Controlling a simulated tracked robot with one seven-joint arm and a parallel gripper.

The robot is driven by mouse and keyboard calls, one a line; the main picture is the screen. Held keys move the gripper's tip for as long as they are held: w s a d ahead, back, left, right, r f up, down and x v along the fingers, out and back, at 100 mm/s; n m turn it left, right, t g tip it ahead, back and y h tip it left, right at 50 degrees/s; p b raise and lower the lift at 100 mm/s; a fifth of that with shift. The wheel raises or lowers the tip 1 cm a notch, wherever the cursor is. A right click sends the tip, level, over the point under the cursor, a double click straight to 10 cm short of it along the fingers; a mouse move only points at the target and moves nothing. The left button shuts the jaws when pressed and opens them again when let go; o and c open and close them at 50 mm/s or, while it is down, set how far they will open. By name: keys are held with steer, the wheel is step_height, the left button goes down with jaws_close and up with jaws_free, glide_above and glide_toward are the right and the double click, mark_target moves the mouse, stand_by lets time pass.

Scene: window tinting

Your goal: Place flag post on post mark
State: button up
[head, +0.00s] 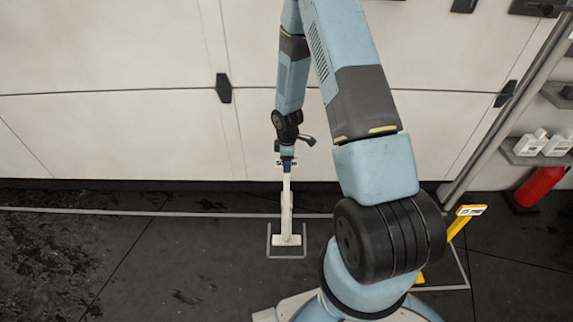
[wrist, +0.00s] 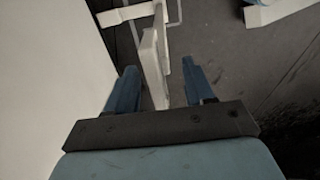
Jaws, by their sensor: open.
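A white flag post (head: 286,205) stands upright on the dark floor in the head view, its flat foot inside a grey open-sided outline, the post mark (head: 268,240). A small white lettered plate shows near its top. My gripper (head: 287,163) is at the post's top end, pointing down. In the wrist view, my gripper's (wrist: 160,68) blue fingers are open, one on each side of the white flag post (wrist: 149,55), with a visible gap on the right. Contact on the left cannot be told. The post mark (wrist: 172,12) shows at the top.
A pale panelled wall (head: 110,130) runs close behind the post. A yellow post (head: 462,222) with a label stands at the right, partly behind my arm. Shelves with white bottles (head: 545,143) and a red cylinder (head: 540,185) are far right. The left floor is clear.

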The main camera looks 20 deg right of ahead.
step_height(320, 180, up, 11)
steer(key=s+d+r+m+t+h, duration=0.1)
steer(key=s+r+m, duration=0.25)
steer(key=r, duration=0.95)
steer(key=s+d+r+m+t, duration=0.1)
steer(key=s+r+m+t, duration=0.2)
steer(key=r, duration=1.1)
steer(key=s+a+r+m, duration=0.1)
steer(key=s+r+m, duration=0.3)
steer(key=s+r, duration=0.3)
steer(key=s+a+r+m+t+y, duration=0.1)
steer(key=s+r+m, duration=0.3)
steer(key=s, duration=1)
step_height(320, 180, up, 3)
steer(key=shift+s+r+t, duration=0.1)
steer(key=shift+s+t, duration=0.2)
steer(key=shift+s, duration=0.1)
steer(key=shift+a, duration=0.1)
steer(key=shift+c, duration=0.2)
